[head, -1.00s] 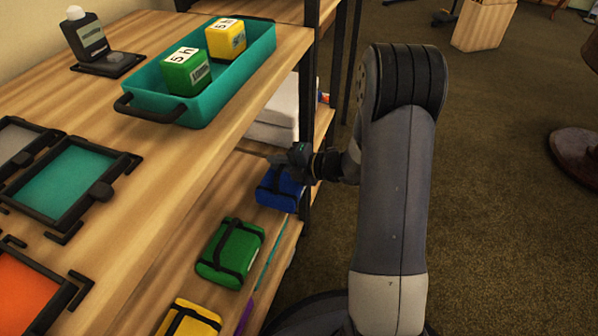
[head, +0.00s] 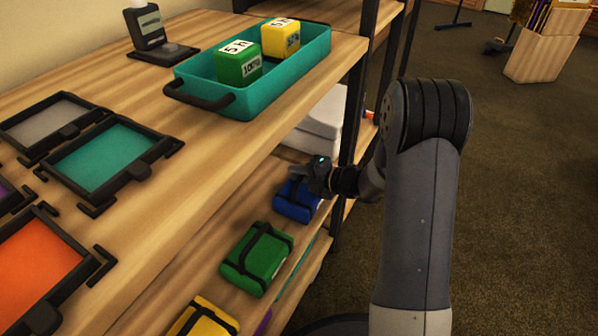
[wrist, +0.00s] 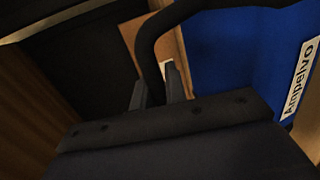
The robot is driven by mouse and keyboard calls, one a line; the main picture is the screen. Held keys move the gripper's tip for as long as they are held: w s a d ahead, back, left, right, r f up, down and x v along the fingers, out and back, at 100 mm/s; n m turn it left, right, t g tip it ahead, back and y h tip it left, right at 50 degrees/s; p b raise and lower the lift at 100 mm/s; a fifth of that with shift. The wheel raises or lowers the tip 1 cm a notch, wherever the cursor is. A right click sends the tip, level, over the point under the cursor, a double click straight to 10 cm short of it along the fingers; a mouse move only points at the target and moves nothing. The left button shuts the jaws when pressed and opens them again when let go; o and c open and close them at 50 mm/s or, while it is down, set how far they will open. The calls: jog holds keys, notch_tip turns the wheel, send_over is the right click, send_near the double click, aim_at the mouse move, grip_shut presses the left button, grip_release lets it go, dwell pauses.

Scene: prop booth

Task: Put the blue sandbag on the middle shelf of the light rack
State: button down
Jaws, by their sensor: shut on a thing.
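The blue sandbag (head: 297,203) with dark straps is at the level of the lower wooden shelf (head: 215,262), beyond the green bag. My gripper (head: 303,177) is at its top, shut on its black strap handle. In the wrist view the strap passes between the two fingers (wrist: 160,88), and the blue side (wrist: 235,55) with a white "Ampelvo" label fills the right. I cannot tell whether the bag touches the shelf. The wooden rack's top (head: 180,140) is above this shelf; its lower levels are mostly hidden.
A green bag (head: 256,259) and a yellow bag (head: 205,318) lie nearer on the lower shelf. A white stack (head: 318,125) is behind the blue bag, by a dark upright post (head: 355,105). A teal tray (head: 318,62) with two blocks stands on top.

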jog(key=shift+w+r, duration=0.1)
jog(key=c, duration=1.8)
grip_release()
jog(key=shift+c, duration=0.2)
jog(key=o, duration=0.4)
jog(key=shift+d+r, duration=0.1)
jog(key=p+v, duration=0.3)
jog(key=v, duration=0.9)
